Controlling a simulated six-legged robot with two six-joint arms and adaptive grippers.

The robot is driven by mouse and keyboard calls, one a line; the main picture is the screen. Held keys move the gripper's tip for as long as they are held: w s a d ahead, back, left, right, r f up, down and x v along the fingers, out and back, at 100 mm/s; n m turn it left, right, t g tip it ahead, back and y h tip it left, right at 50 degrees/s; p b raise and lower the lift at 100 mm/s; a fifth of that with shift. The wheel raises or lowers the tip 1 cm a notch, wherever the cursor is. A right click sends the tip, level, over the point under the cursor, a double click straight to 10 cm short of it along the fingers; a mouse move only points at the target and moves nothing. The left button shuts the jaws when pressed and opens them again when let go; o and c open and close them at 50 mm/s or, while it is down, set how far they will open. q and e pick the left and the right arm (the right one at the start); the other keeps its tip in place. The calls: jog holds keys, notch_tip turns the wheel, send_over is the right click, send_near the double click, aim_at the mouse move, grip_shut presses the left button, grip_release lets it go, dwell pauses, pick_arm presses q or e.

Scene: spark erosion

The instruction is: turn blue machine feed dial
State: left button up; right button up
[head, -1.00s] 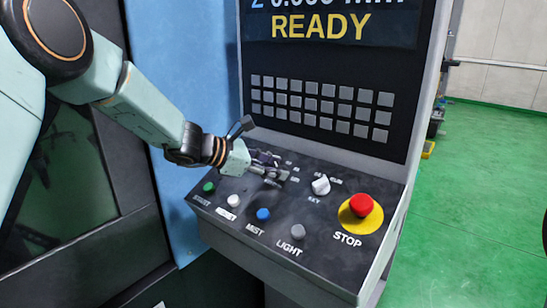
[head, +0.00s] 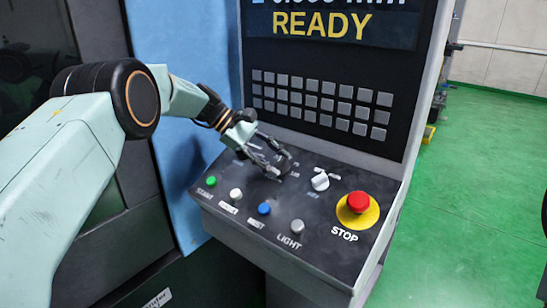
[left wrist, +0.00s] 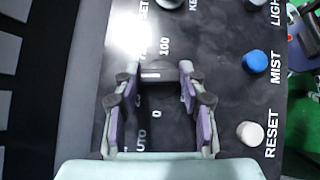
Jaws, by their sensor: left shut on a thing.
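The feed dial (left wrist: 153,76) is a dark knob with a white mark, on the black sloping panel (head: 225,179). In the left wrist view it sits between the two fingers of my left gripper (left wrist: 160,88), which are shut on it. The numbers 0 and 100 are printed around it. In the head view my left gripper (head: 274,166) reaches the upper left part of the panel, and its fingers hide much of the dial. My right gripper is not in view.
A white knob (head: 320,182) is right of the dial, then a red stop button (head: 358,202) on yellow. Green (head: 211,181), white (head: 236,195), blue (head: 264,209) and grey (head: 297,226) buttons line the front edge. A keypad (head: 320,105) and a READY screen (head: 330,24) stand behind.

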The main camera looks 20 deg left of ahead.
pick_arm(q)
jog(key=shift+d+m+g, duration=0.1)
jog(key=shift+m+g, duration=0.4)
jog(key=shift+m, duration=0.3)
jog(key=o, duration=1.1)
jog(key=shift+o, duration=0.2)
jog(key=shift+v, duration=3.75)
jog(key=shift+d+r, duration=0.1)
